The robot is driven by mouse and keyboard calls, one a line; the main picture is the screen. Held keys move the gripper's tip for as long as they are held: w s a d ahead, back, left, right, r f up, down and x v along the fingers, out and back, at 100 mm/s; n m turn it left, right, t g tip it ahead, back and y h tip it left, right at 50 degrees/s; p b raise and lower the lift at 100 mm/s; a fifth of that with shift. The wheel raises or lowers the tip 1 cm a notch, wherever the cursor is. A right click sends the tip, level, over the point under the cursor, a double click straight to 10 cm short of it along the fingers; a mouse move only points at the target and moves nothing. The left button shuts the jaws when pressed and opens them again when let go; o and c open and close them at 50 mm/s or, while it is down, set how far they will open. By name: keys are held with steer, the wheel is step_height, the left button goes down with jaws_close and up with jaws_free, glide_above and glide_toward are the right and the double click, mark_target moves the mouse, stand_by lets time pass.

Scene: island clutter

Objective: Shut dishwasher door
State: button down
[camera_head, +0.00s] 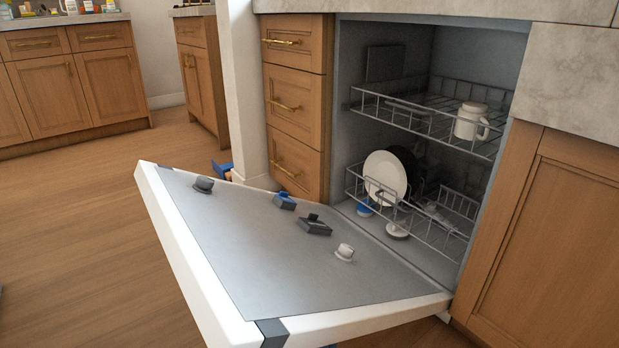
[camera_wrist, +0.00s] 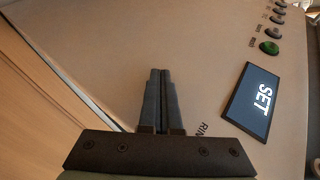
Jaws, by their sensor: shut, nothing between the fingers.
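The dishwasher door (camera_head: 270,250) hangs open in the head view, lowered far out from the cavity. Its inner face is grey with a white rim. The dishwasher cavity (camera_head: 375,105) behind it is uncovered. In the wrist view, my gripper (camera_wrist: 160,72) is shut and empty, its two dark fingers side by side. It is over a beige panel (camera_wrist: 110,40) with a dark display (camera_wrist: 250,101) reading SET and a green button (camera_wrist: 269,47). This looks like the door's control panel; whether the fingers touch it I cannot tell. My gripper is not clearly seen in the head view.
The upper rack (camera_head: 420,115) holds a white mug (camera_head: 471,121). The lower rack (camera_head: 440,235) holds a white plate (camera_head: 385,177) and a dark one; both racks sit inside. Wooden drawers (camera_head: 296,105) and a cabinet (camera_head: 550,240) flank the opening. Open wooden floor (camera_head: 80,240) lies left.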

mark_target(349, 299)
steer(key=shift+w+d+r, duration=0.1)
steer(key=shift+d+r, duration=0.1)
steer(key=shift+r, duration=0.2)
steer(key=shift+w+d+r+p, duration=0.2)
steer(key=shift+r+p, duration=0.15)
steer(key=shift+r, duration=0.15)
steer(key=shift+w+d+r+p, duration=0.15)
steer(key=shift+d+r+p, duration=0.15)
steer(key=shift+r, duration=0.25)
steer(key=shift+w+d+r+p, duration=0.15)
steer(key=shift+r+p, duration=0.25)
steer(key=shift+r, duration=0.1)
steer(key=shift+w+d+r+p, duration=0.25)
steer(key=shift+d+r+p, duration=0.1)
steer(key=shift+r, duration=0.3)
steer(key=shift+w+d+r+p, duration=0.25)
steer(key=shift+d+r, duration=0.1)
steer(key=shift+r, duration=0.25)
steer(key=shift+w+d+r+p, duration=0.2)
steer(key=shift+d+r, duration=0.1)
steer(key=shift+r, duration=0.25)
steer(key=shift+w+d+r, duration=0.25)
steer(key=shift+d+r, duration=0.05)
steer(key=shift+r, duration=0.15)
steer(key=shift+w+d+r, duration=0.2)
steer(key=shift+d+r, duration=0.05)
steer(key=shift+r, duration=0.2)
